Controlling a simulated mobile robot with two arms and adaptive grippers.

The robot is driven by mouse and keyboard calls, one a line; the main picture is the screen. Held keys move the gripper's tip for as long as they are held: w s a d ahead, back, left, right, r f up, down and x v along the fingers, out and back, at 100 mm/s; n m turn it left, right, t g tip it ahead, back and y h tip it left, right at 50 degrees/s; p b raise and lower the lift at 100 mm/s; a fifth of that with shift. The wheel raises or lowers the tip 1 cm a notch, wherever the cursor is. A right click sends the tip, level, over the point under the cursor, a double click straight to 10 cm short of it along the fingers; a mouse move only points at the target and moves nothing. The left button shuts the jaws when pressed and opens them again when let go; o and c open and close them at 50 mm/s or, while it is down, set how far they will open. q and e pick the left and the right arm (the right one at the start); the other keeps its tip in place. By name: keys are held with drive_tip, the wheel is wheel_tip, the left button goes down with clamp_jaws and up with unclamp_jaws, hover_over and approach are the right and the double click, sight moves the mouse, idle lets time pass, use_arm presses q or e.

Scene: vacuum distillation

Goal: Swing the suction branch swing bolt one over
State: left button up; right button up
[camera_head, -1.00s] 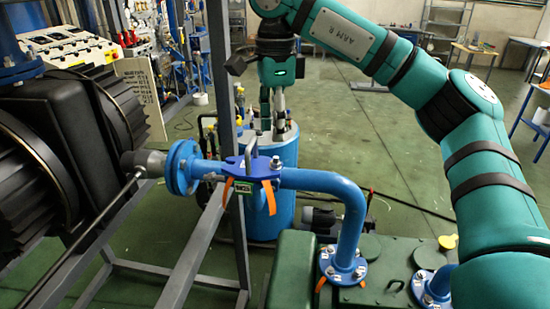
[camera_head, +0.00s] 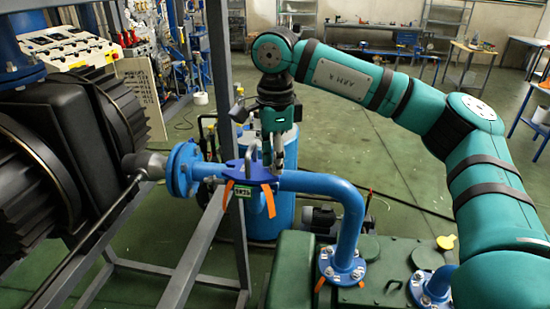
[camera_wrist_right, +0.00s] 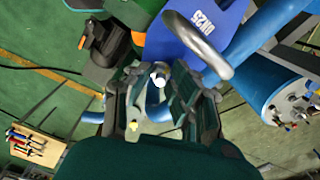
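The blue flat clamp plate (camera_head: 247,178) sits on the blue suction pipe (camera_head: 315,182). In the right wrist view the plate (camera_wrist_right: 205,22) is marked DN25. My right gripper (camera_head: 278,166) points down at the right end of the plate and hides the bolt there in the head view. In the right wrist view the gripper (camera_wrist_right: 155,90) is open, with a bright bolt head (camera_wrist_right: 158,74) between its spread fingers. Contact cannot be told. My left gripper is not in view.
A blue tank (camera_head: 270,218) stands behind the pipe. A grey frame post (camera_head: 223,110) rises just left of the plate. The large black machine (camera_head: 75,140) fills the left side. A green machine body (camera_head: 300,262) lies below right. Open floor extends behind.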

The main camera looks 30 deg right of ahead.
drive_tip(key=shift+w+a+r+h+p, duration=0.1)
drive_tip(key=shift+w+a+h+p, duration=0.15)
drive_tip(key=shift+h+p, duration=0.15)
clamp_jaws()
drive_tip(key=o, duration=0.6)
unclamp_jaws()
drive_tip(key=r, duration=1.2)
drive_tip(key=shift+w+a, duration=0.15)
drive_tip(key=shift+a, duration=0.25)
